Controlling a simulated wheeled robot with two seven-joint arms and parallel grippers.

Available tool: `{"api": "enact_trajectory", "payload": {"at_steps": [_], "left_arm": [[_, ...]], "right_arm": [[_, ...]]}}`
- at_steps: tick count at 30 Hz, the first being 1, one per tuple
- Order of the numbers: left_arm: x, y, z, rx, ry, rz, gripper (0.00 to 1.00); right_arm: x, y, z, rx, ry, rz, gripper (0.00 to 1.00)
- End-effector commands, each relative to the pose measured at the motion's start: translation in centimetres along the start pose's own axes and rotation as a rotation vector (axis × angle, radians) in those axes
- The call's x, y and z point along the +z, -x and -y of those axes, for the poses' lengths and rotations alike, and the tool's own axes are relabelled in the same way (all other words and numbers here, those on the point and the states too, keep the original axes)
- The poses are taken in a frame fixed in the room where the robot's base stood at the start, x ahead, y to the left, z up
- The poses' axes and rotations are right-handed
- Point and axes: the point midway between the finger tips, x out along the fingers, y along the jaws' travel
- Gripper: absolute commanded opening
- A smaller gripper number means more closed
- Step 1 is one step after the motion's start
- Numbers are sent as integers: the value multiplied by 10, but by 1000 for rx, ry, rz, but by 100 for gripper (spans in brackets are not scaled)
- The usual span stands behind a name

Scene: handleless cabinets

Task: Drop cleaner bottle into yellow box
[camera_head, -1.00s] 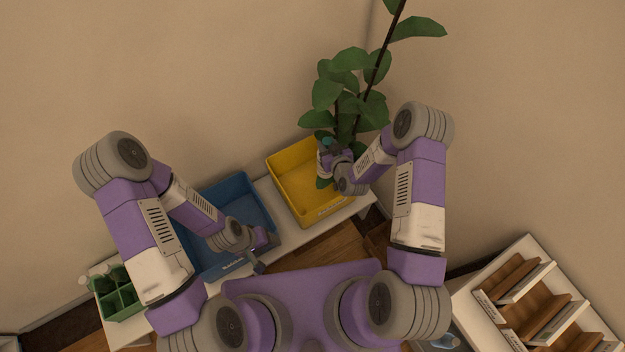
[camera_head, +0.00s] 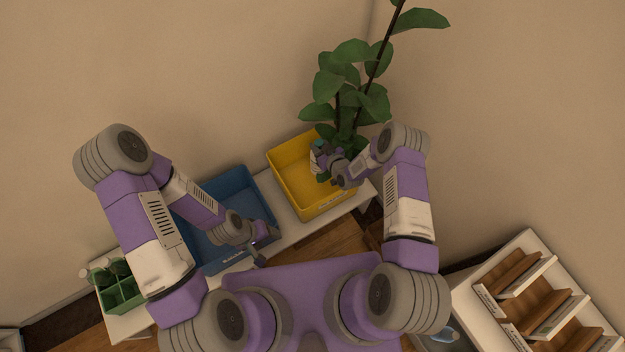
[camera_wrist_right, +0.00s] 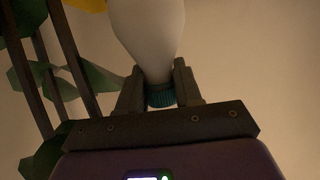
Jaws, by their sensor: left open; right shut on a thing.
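The yellow box (camera_head: 318,208) stands on the right part of a white bench. My right gripper (camera_head: 318,157) is at the box's upper right, over its opening. It is shut on the cleaner bottle; in the right wrist view the white bottle (camera_wrist_right: 148,35) with a teal collar (camera_wrist_right: 161,95) sits between the two fingers (camera_wrist_right: 160,92). In the head view the bottle is small and mostly hidden by my gripper. My left gripper (camera_head: 262,250) is open and empty at the front right corner of the blue box.
A blue box (camera_head: 225,190) stands left of the yellow box. A green divided carrier (camera_head: 120,292) with bottles is at the bench's left end. A leafy plant (camera_head: 350,85) rises close behind the yellow box. A white shelf rack (camera_head: 530,290) stands at lower right.

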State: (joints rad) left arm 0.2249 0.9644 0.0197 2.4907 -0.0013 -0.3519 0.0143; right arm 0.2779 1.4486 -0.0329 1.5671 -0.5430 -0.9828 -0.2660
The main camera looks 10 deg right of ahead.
Motion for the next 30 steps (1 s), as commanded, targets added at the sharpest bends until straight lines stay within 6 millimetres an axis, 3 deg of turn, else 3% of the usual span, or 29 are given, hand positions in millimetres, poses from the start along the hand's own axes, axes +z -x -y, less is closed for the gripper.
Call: {"api": "enact_trajectory", "payload": {"at_steps": [3,11,12,18,26,30], "left_arm": [[0,-8,3,0,0,0,63],[0,-7,3,0,0,0,63],[0,-7,3,0,0,0,63],[0,-7,3,0,0,0,63],[0,-7,3,0,0,0,63],[0,-4,1,0,0,0,63]], "right_arm": [[10,-4,0,1,0,-2,0],[10,-4,0,1,1,-2,0],[10,-4,0,1,1,-2,36],[10,-4,0,0,1,-2,64],[10,-4,0,0,0,0,64],[10,6,-1,1,-1,2,64]]}}
